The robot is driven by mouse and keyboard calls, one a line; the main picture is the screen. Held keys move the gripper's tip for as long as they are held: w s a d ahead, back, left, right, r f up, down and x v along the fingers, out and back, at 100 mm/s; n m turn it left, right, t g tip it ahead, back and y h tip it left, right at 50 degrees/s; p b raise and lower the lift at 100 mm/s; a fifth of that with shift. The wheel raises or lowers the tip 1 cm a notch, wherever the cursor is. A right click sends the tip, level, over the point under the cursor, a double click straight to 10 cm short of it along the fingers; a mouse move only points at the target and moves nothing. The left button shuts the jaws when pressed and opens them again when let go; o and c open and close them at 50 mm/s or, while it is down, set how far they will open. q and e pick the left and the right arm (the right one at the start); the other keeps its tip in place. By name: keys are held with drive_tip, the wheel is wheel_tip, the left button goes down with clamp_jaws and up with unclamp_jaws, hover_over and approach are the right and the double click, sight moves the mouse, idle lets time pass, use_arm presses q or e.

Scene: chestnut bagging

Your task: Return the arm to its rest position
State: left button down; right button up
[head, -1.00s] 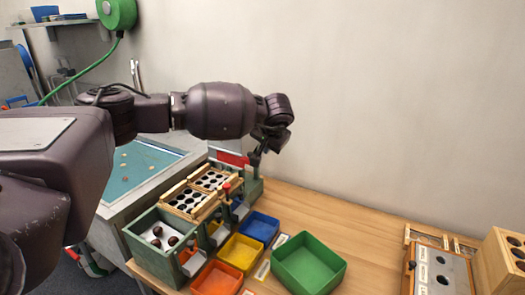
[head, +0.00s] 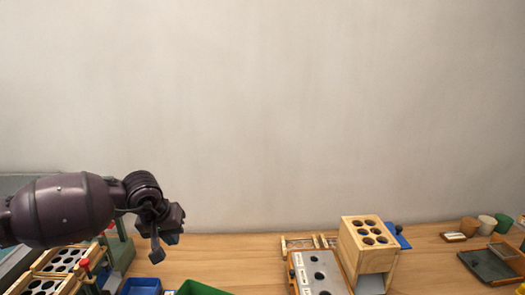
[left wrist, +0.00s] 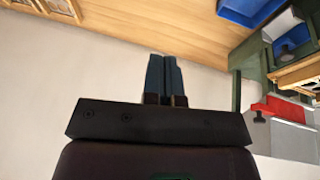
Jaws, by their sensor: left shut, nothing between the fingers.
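My left gripper (head: 158,250) hangs at the end of my left arm, which comes in from the left in the head view. It is above the back of the wooden bench, near the wall. In the left wrist view its two dark blue fingers (left wrist: 161,75) lie together, shut, with nothing between them. The left wrist view shows the pale wall behind the fingers and the bench at the top. My right gripper does not show in either view.
A green-framed sorter with wooden hole trays (head: 62,262) stands below my left arm. A blue bin (head: 141,287) and a green bin (head: 200,288) lie beside it. A wooden block with holes (head: 366,240) and a grey plate (head: 318,273) stand further right. Bare bench lies between.

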use_arm(q)
drive_tip(key=s+d+f+n+g+h, duration=0.1)
drive_tip(key=s+d+n+h, duration=0.2)
drive_tip(key=s+d+h, duration=0.35)
drive_tip(key=s+d+f+n+h, duration=0.2)
drive_tip(key=s+d+n+h, duration=0.15)
drive_tip(key=d, duration=0.65)
drive_tip(key=s+d+r+n+t+h, duration=0.3)
drive_tip(key=r+n+t+h, duration=0.3)
drive_tip(key=n, duration=0.8)
drive_tip(key=s+a+f+n+t+y, duration=0.2)
drive_tip(key=a+f+n+t+y, duration=0.2)
drive_tip(key=a+n+y, duration=0.9)
drive_tip(key=s+a+f+n+t+y, duration=0.25)
drive_tip(key=a+f+n+y, duration=0.2)
drive_tip(key=n, duration=1.65)
drive_tip(key=s+a+f+n+g, duration=0.2)
drive_tip(key=s+f+n+g, duration=0.25)
drive_tip(key=s, duration=0.35)
drive_tip(key=s+a+f+n+g, duration=0.2)
drive_tip(key=s+f+n+g, duration=0.2)
drive_tip(key=s+n, duration=0.25)
drive_tip(key=s+a+f+n+g, duration=0.3)
drive_tip(key=s+f+n+g, duration=0.15)
drive_tip(key=s, duration=0.45)
drive_tip(key=w+f+t, duration=0.7)
drive_tip(key=f+t, duration=0.1)
drive_tip(key=t, duration=0.1)
drive_tip(key=shift+w+d+f, duration=0.25)
drive_tip(key=shift+w+f, duration=0.1)
